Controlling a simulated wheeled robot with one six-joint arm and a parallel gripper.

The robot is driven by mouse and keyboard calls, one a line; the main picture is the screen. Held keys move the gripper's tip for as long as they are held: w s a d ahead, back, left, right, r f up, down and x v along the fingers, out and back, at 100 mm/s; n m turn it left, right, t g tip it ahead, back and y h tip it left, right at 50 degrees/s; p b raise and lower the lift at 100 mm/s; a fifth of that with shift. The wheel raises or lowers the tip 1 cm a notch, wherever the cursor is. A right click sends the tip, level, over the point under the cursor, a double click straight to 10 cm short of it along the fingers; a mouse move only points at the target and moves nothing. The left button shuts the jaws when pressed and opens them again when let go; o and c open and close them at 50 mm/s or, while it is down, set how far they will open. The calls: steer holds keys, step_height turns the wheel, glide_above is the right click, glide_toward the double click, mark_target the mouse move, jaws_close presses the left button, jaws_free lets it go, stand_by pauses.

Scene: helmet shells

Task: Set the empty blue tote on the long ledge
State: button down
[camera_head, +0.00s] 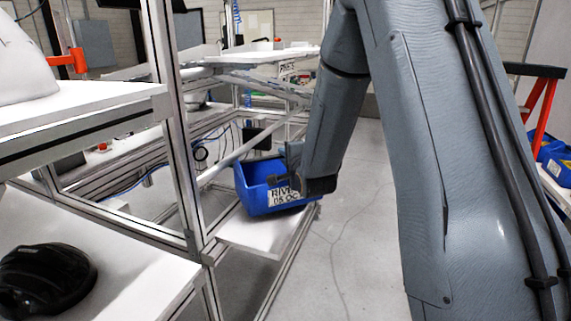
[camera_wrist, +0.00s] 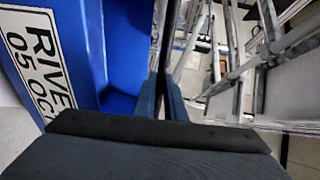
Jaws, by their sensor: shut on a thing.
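The blue tote (camera_head: 262,188) is in the middle of the head view, with a white label reading "RIVE" and "05 OC" on its front. My gripper (camera_head: 292,170) is shut on the tote's right side wall. The tote is over or on the long narrow white ledge (camera_head: 262,232) of the metal frame; I cannot tell whether its base touches. In the wrist view the tote (camera_wrist: 125,50) fills the left side, and my gripper's fingers (camera_wrist: 165,95) show at its edge. The part of the tote's inside that shows looks empty.
A white shelf with a black helmet shell (camera_head: 48,280) is at the lower left. A white table (camera_head: 80,108) with a white shell stands above it. Metal posts (camera_head: 172,110) rise left of the tote. More blue totes (camera_head: 558,165) are at the far right. The floor (camera_head: 350,240) is clear.

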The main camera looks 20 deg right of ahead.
steer(key=shift+f, duration=1.5)
steer(key=c, duration=1.8)
jaws_free()
steer(key=shift+f, duration=0.15)
steer(key=shift+s, duration=0.1)
